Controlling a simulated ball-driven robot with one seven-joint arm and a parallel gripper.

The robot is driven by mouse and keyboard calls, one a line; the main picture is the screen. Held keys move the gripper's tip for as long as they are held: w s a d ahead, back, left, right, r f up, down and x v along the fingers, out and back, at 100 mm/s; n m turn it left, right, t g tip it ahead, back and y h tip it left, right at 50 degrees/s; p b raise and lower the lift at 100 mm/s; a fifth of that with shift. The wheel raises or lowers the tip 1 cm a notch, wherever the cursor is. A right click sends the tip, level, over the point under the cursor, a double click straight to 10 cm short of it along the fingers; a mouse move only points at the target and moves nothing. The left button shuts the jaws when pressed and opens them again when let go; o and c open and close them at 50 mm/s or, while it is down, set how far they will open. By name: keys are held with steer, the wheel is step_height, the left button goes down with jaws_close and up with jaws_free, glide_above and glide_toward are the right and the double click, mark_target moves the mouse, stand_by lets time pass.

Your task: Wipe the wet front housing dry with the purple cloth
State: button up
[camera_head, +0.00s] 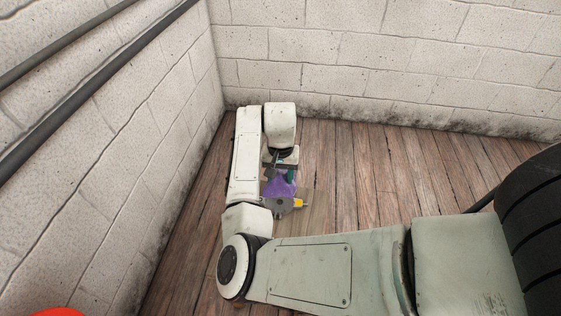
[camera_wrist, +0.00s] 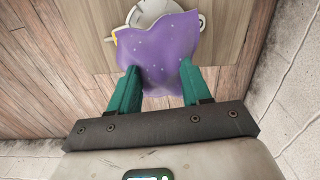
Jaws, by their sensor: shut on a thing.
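The purple cloth (camera_wrist: 158,52) has small pale dots and fills the space between my gripper's green fingers in the wrist view. My gripper (camera_wrist: 159,78) is shut on the cloth. The cloth lies over part of a round grey metal part, which looks like the front housing (camera_wrist: 150,9), at the top of the wrist view. The cloth hides most of that part. In the head view my gripper (camera_head: 280,173) points down at the purple cloth (camera_head: 280,187), with the grey housing (camera_head: 282,205) just in front of it. I cannot tell whether the housing is wet.
The housing rests on a light brown wooden board (camera_wrist: 222,45) on the plank floor (camera_head: 360,185). A small yellow-and-grey item (camera_head: 300,203) shows at the housing's right. White block walls (camera_head: 400,60) stand behind and at left.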

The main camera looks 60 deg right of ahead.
mark_target(281, 178)
steer(key=shift+r+p, duration=1.6)
steer(key=shift+r, duration=0.2)
